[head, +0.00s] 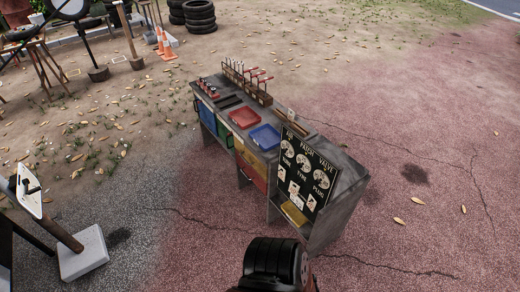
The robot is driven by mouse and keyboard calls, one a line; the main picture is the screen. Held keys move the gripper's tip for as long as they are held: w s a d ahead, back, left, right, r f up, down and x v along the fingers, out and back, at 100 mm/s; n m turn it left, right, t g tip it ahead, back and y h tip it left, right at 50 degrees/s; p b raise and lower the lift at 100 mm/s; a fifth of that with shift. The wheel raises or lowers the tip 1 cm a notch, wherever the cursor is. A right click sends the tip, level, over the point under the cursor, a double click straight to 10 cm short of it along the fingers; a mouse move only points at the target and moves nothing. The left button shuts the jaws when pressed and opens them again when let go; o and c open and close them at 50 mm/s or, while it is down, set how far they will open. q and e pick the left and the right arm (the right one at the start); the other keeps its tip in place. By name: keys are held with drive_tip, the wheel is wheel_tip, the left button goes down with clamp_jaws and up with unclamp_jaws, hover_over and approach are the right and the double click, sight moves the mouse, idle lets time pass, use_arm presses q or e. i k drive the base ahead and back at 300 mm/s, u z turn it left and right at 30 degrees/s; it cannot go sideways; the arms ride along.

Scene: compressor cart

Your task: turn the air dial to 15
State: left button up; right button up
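I cannot make out the air dial or its numbers for certain. A white panel (29,190) with a dark mark on its face stands tilted at the left edge. It is too small and oblique to tell whether it is a dial. Neither of my grippers shows in the head view.
A grey workbench (345,190) stands mid-view with a red tray (244,117), a blue tray (265,137) and a black sign board (308,172). A dark rounded object (275,262) is at the bottom edge. Tyres (200,16) and orange cones (167,45) are behind. Ground at right is open.

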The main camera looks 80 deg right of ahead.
sight(287, 148)
drive_tip(key=z, duration=0.45)
drive_tip(key=i, duration=1.1)
drive_tip(key=z, duration=1.8)
drive_tip(key=i, duration=0.75)
drive_tip(key=z, duration=0.65)
